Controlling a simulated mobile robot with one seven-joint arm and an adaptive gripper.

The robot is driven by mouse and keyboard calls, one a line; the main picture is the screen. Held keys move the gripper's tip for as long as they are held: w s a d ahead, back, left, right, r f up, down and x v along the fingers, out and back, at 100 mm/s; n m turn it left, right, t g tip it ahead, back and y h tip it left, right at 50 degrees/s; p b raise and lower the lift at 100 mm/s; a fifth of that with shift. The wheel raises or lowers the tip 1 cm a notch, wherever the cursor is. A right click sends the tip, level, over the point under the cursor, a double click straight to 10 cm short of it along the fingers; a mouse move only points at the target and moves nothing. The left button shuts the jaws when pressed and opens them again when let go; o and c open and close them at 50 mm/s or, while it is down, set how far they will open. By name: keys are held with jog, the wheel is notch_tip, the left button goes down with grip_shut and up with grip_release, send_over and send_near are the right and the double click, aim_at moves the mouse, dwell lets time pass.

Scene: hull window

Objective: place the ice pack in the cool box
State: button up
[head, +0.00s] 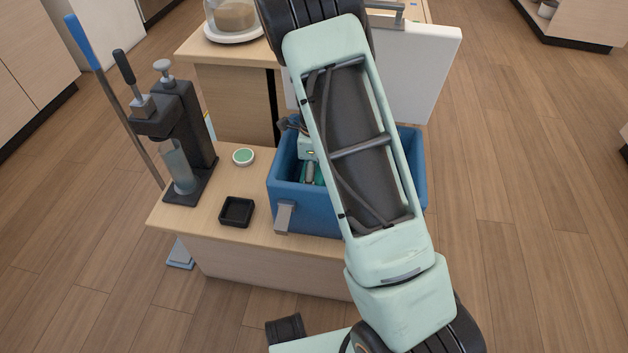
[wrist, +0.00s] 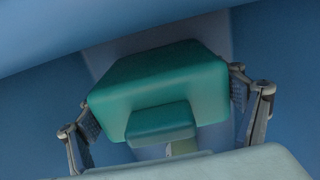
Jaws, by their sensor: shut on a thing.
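The blue cool box (head: 318,206) stands on the right part of the low wooden bench, its white lid (head: 425,75) raised at the back. My gripper (head: 312,176) reaches down inside the box, and my arm hides much of the box's interior. In the wrist view my gripper (wrist: 165,112) has a finger on each side of the green ice pack (wrist: 160,82) and is shut on it. Blue box walls surround the pack there. Only a sliver of green shows in the head view. Whether the pack touches the box floor I cannot tell.
A dark press-like device with a clear cylinder (head: 178,165) stands at the bench's left end. A small black tray (head: 237,211) and a round green-topped item (head: 243,157) lie between it and the box. A glass-covered dish (head: 235,20) stands on the counter behind.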

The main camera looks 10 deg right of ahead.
jog(key=shift+f, duration=0.1)
jog(key=shift+f, duration=0.15)
jog(key=o, duration=1.6)
notch_tip(320, 180, up, 8)
jog(key=p, duration=0.3)
jog(key=shift+f, duration=0.1)
